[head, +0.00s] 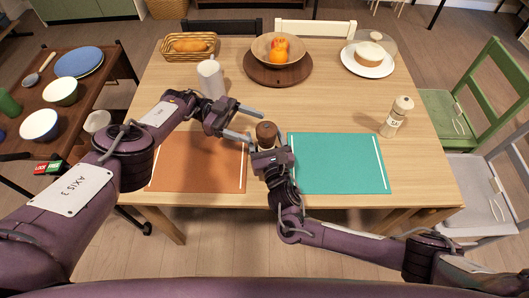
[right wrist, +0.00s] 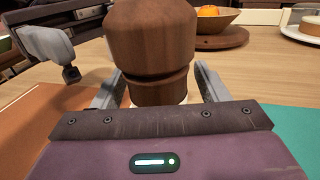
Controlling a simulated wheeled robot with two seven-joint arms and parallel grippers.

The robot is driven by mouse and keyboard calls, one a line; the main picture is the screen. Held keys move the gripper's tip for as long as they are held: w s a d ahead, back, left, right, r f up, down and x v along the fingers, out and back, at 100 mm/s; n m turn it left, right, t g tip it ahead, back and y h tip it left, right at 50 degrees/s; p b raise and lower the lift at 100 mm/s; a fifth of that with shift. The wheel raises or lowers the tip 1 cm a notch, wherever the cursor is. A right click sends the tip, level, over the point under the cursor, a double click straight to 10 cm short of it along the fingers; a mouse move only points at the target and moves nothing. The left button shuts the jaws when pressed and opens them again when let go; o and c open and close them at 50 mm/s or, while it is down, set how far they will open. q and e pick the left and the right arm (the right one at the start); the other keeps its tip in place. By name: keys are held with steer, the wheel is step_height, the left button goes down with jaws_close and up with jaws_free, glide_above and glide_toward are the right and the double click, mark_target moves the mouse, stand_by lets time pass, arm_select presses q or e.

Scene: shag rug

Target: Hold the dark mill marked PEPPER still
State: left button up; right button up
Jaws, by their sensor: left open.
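The dark brown wooden mill (head: 266,132) stands upright between the two placemats, and its rounded head fills the middle of the right wrist view (right wrist: 152,40). No lettering shows on it; its lower body is hidden by my right gripper. My right gripper (head: 268,155) has a finger on each side of the mill, closed around it below the head. My left gripper (head: 256,126) is open and empty just left of the mill, its fingers pointing toward it; part of it shows in the right wrist view (right wrist: 68,55).
A pale mill (head: 396,118) with dark lettering stands at the right. An orange placemat (head: 190,170) and a teal placemat (head: 340,170) lie in front. A white cup (head: 211,80), bread basket (head: 168,55), fruit bowl (head: 262,47) and cake plate (head: 350,66) stand farther back.

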steer(key=shift+s, duration=0.1)
steer(key=v, duration=1.1)
steer(key=shift+s+d, duration=0.2)
steer(key=shift+s, duration=0.2)
